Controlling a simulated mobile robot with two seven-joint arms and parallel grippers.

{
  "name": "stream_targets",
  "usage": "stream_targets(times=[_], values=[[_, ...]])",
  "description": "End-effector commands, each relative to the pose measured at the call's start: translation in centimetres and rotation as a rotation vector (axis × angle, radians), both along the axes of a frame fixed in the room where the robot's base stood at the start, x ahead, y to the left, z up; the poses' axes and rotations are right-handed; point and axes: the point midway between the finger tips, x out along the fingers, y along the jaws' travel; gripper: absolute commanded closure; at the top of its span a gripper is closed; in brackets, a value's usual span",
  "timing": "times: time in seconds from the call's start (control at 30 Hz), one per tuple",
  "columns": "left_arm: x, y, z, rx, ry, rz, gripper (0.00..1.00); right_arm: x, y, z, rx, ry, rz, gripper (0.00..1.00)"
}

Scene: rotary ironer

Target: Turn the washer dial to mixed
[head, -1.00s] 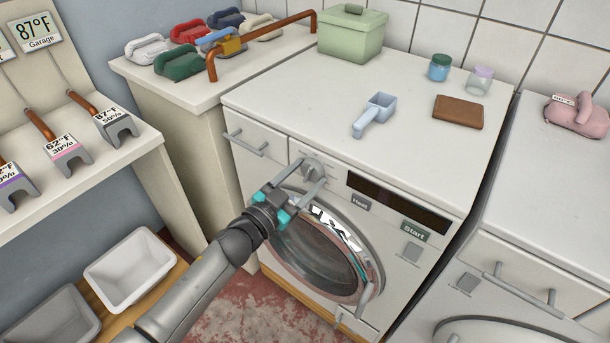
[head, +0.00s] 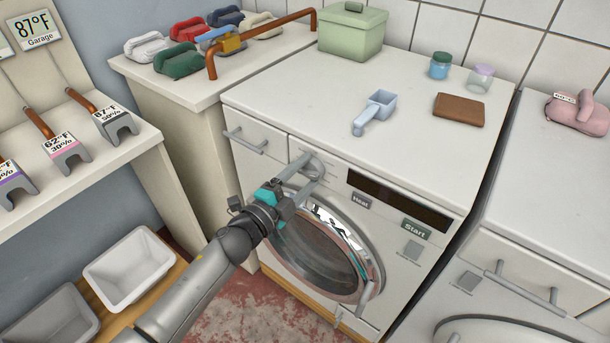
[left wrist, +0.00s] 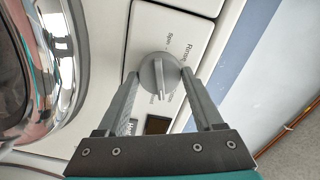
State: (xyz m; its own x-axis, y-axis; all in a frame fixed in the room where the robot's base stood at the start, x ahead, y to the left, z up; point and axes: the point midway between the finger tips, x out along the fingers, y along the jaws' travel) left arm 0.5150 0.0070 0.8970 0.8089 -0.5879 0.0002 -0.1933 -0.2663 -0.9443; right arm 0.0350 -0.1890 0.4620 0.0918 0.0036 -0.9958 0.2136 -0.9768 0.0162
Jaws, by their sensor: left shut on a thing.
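The washer (head: 300,112) stands in the middle of the head view, with its round grey dial (left wrist: 158,75) on the upper left of its front panel. My left gripper (head: 311,168) reaches the dial from the front and is shut on it, one finger on each side. In the left wrist view, the dial's raised ridge and both fingertips of my left gripper (left wrist: 160,77) show. Labels around the dial include "Rinse" and "Spin". Others are too small or partly hidden, and I cannot read a "mixed" mark. My right gripper is not in view.
Below the dial is the round glass door (head: 325,255). A drawer handle (head: 245,143) sticks out left of the dial. The display (head: 395,200) and Start label (head: 415,230) are to the right. A blue scoop (head: 375,113) and brown wallet (head: 458,110) lie on top.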

Motion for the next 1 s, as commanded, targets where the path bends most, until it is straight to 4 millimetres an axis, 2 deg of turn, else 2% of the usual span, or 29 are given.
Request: stream_targets(times=[0.4, 1.0], values=[[0.0, 0.0, -0.1, 0.216, -0.155, 0.001, 0.87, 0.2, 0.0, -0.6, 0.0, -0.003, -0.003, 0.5], [0.0, 0.0, -0.1, 0.274, -0.196, 0.0, 0.87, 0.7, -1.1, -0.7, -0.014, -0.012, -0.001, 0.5]])
